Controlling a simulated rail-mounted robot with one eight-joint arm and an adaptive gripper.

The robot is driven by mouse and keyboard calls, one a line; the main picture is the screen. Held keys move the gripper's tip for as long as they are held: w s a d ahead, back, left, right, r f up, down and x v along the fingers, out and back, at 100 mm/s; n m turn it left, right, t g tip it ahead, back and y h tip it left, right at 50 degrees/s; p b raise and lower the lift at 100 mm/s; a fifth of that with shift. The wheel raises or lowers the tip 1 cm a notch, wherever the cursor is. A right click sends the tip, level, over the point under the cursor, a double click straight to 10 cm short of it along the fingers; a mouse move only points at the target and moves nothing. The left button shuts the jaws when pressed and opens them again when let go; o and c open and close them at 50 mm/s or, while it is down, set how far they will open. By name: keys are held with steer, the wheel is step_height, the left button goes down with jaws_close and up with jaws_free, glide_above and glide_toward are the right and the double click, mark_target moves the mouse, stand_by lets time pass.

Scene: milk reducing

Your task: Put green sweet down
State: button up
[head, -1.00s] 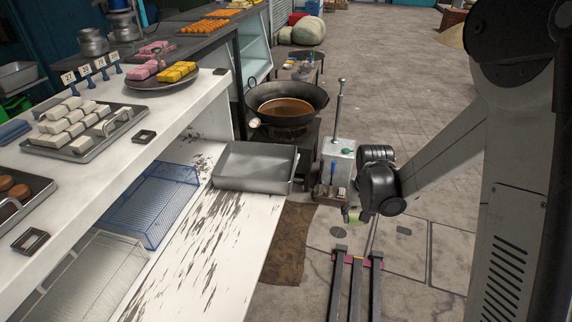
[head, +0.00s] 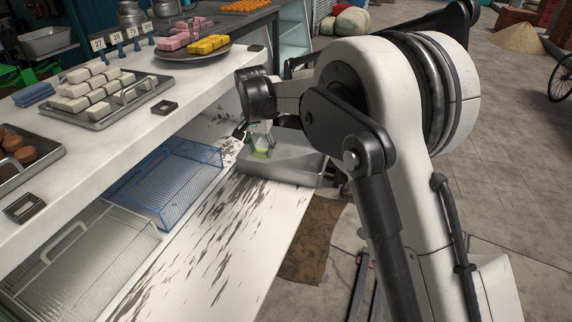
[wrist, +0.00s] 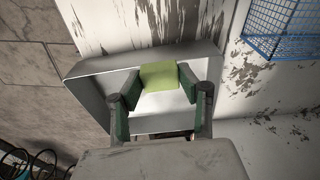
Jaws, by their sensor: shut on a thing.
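The green sweet (head: 261,153) is a small light-green block at the tips of my gripper (head: 260,141). In the wrist view the green sweet (wrist: 160,77) sits between the two fingertips of my gripper (wrist: 160,88), which is shut on it. The sweet is over the grey metal tray (head: 290,178) on the lower white counter. The tray also shows in the wrist view (wrist: 90,92), behind and around the sweet. I cannot tell whether the sweet touches the tray floor.
A blue wire basket (head: 172,180) stands left of the tray, with a silver wire basket (head: 75,262) nearer. The upper white counter (head: 120,150) overhangs on the left, bearing a tray of white sweets (head: 105,118) and a plate of pink and yellow sweets (head: 190,55).

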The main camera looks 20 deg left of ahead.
steer(key=a, duration=0.3)
glide_toward(282, 162)
steer(key=s+f, duration=0.1)
steer(key=s+d+f+b, duration=0.1)
steer(key=shift+s+d+f, duration=0.1)
steer(key=shift+f, duration=2.15)
steer(key=shift+f, duration=0.1)
steer(key=o, duration=1)
steer(key=r, duration=0.4)
steer(key=s+r, duration=0.1)
steer(key=r, duration=0.7)
steer(key=shift+s+r+p, duration=0.1)
steer(key=shift+s+p, duration=0.15)
steer(key=shift+p, duration=0.1)
